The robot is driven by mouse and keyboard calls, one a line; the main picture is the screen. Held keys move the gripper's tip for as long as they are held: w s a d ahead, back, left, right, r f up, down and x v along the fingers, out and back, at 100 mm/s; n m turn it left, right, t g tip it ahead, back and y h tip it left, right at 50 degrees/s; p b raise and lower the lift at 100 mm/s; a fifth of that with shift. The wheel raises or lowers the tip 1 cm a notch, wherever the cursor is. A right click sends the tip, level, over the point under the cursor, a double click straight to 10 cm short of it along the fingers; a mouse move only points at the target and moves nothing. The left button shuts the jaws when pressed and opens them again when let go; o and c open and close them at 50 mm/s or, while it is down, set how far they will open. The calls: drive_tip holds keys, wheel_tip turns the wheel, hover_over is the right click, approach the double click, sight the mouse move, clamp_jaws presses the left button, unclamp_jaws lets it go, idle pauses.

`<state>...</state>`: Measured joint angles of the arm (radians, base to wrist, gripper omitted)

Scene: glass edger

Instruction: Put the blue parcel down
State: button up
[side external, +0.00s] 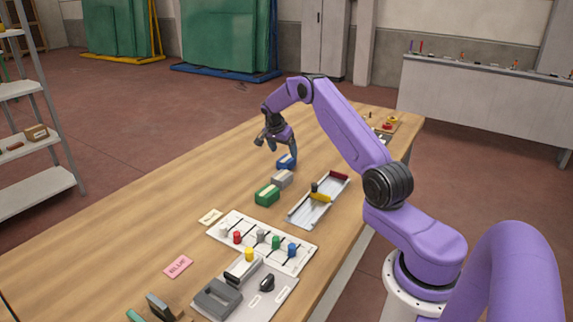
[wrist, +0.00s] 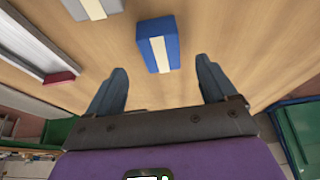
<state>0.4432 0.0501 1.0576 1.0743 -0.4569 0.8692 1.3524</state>
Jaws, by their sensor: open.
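The blue parcel (side external: 286,161), a small box with a pale band over its top, rests on the wooden table (side external: 140,210) at the far end of a row of parcels. It also shows in the wrist view (wrist: 158,44), ahead of the fingertips. My gripper (side external: 270,146) is open and empty, above the table just left of the blue parcel. In the wrist view its two fingers (wrist: 160,78) are spread apart, with the parcel beyond them and bare table between.
A grey parcel (side external: 282,179) and a green parcel (side external: 267,195) stand nearer the camera in the row. A tray (side external: 301,215) with yellow and dark red pieces lies to the right. A white board (side external: 222,231) with coloured pegs is in front. The table's left side is mostly clear.

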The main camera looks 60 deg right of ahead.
sight(286, 159)
drive_tip(key=shift+x, duration=2.5)
drive_tip(key=c, duration=1.2)
drive_tip(key=shift+w, duration=0.1)
drive_tip(key=shift+c, duration=0.7)
drive_tip(key=shift+r, duration=0.15)
